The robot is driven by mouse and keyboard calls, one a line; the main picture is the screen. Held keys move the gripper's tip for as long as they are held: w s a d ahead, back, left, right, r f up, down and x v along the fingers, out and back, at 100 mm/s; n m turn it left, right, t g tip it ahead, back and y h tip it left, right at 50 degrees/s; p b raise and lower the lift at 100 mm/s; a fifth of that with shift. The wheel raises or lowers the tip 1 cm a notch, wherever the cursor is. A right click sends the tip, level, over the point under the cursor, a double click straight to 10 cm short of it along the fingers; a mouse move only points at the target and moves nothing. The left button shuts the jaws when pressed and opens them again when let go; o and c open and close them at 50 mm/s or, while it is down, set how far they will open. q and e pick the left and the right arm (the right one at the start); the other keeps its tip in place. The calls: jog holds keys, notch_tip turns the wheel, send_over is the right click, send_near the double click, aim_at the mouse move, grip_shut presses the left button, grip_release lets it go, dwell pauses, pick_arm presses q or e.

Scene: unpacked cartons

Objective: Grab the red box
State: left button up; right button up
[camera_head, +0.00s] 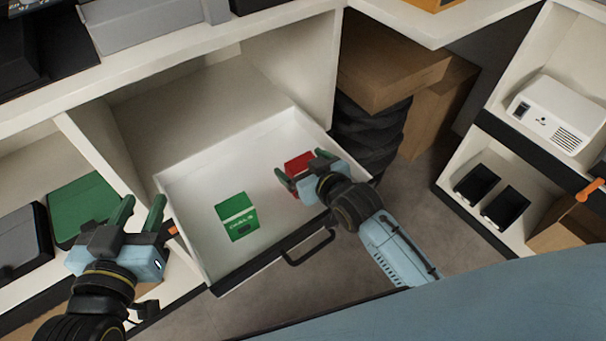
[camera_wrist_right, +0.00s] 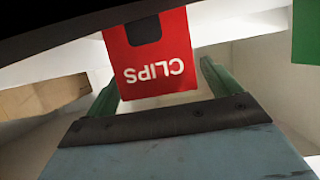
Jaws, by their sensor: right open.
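The red box (camera_head: 299,162) lies in the open white drawer, near its right side, partly hidden by my right gripper. In the right wrist view the red box (camera_wrist_right: 150,60) carries the word CLIPS upside down and shows between the two green fingers. My right gripper (camera_head: 302,168) is open, with its fingers at either side of the box; I cannot tell whether they touch it. In the wrist view its fingertips (camera_wrist_right: 158,75) are wide apart. My left gripper (camera_head: 141,203) is left of the drawer, its two green fingers apart and nothing between them.
A green box (camera_head: 237,216) lies in the drawer (camera_head: 190,250), left of the red box. The drawer has a black front handle (camera_head: 308,248). A green binder-like object (camera_head: 85,208) lies in the left shelf. Brown cartons (camera_head: 390,65) and black tyre-like stacks stand right of the drawer.

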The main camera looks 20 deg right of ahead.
jog(key=c, duration=1.1)
jog(key=shift+r, duration=0.15)
